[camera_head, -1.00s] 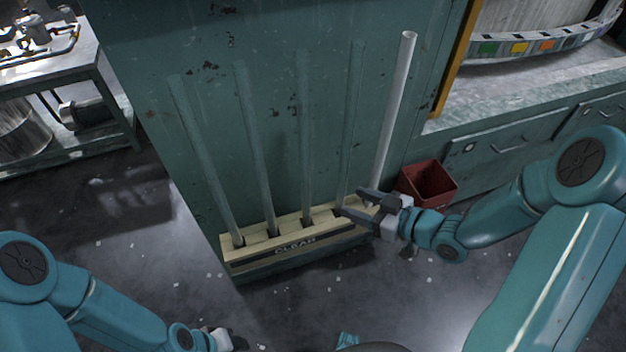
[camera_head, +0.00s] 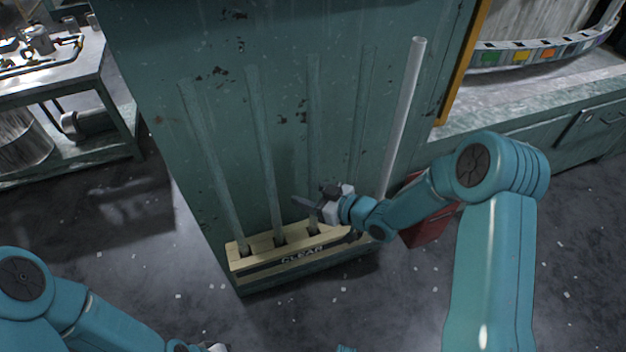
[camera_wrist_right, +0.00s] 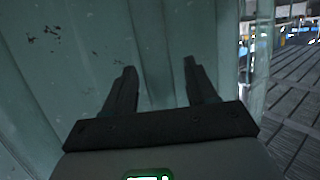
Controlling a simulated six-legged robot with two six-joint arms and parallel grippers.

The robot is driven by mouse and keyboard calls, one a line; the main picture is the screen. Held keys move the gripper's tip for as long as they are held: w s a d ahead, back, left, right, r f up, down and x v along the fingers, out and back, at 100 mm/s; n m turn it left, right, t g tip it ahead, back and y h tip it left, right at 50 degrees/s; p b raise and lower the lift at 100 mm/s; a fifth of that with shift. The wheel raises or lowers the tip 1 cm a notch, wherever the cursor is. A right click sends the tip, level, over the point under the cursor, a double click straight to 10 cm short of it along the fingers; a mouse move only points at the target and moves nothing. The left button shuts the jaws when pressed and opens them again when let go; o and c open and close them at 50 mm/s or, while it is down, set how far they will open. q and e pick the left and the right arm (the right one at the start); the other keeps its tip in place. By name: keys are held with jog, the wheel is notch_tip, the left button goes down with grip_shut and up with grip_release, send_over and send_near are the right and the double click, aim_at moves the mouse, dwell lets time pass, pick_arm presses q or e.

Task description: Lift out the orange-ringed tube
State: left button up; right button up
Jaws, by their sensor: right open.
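Several clear glass tubes stand leaning in a pale wooden rack (camera_head: 262,262) marked CLEAN: a far left tube (camera_head: 212,155), a second tube (camera_head: 265,150), a third tube (camera_head: 314,120) and a fourth tube (camera_head: 363,110). A whitish tube (camera_head: 405,110) stands at the right. I cannot make out an orange ring on any of them. My right gripper (camera_head: 312,198) is open at the lower part of the third tube. In the right wrist view, a faint upright band (camera_wrist_right: 156,75), seemingly a tube, shows between the open fingers. My left gripper (camera_head: 216,348) is barely in frame at the bottom edge.
A green, chipped panel (camera_head: 150,60) stands behind the tubes. A red bin (camera_head: 428,232) stands right of the rack, partly hidden by my right arm. A counter (camera_head: 540,85) is at right, a metal table (camera_head: 75,75) at left.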

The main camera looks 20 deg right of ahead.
jog(key=shift+w+a, duration=0.15)
jog(key=shift+a, duration=0.05)
grip_shut()
